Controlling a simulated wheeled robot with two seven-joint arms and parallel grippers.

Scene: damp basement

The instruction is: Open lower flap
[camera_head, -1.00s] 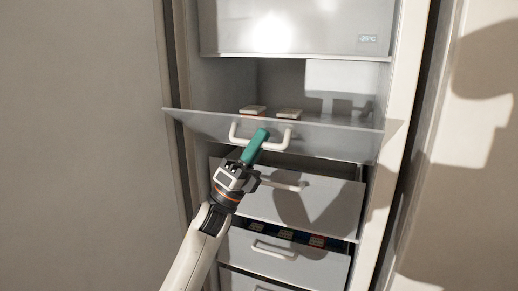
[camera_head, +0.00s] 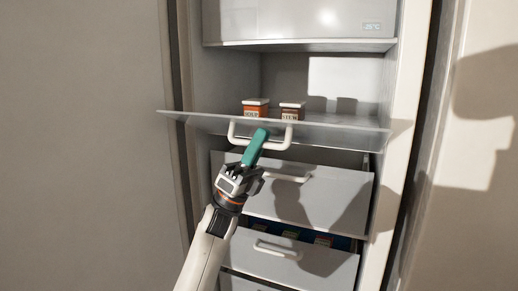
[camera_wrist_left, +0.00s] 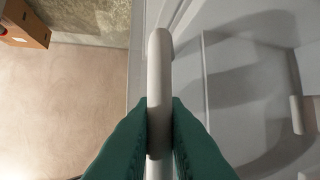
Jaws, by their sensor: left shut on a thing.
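The lower flap (camera_head: 340,136) is a translucent grey panel across the freezer, tilted outward, with its compartment open above it. Its white bar handle (camera_head: 283,139) is on the front face. My left gripper (camera_head: 257,141) has green fingers shut on this handle near its left half. In the left wrist view the handle (camera_wrist_left: 159,85) runs up between the two green fingers (camera_wrist_left: 159,140), which touch it on both sides. My right gripper is not in view.
Two small tubs, one marked soup (camera_head: 255,108) and one beside it (camera_head: 292,110), stand in the compartment behind the flap. The upper flap (camera_head: 300,22) is closed. Below are drawers (camera_head: 310,193) with white handles, standing out somewhat. A cardboard box (camera_wrist_left: 25,25) is on the floor.

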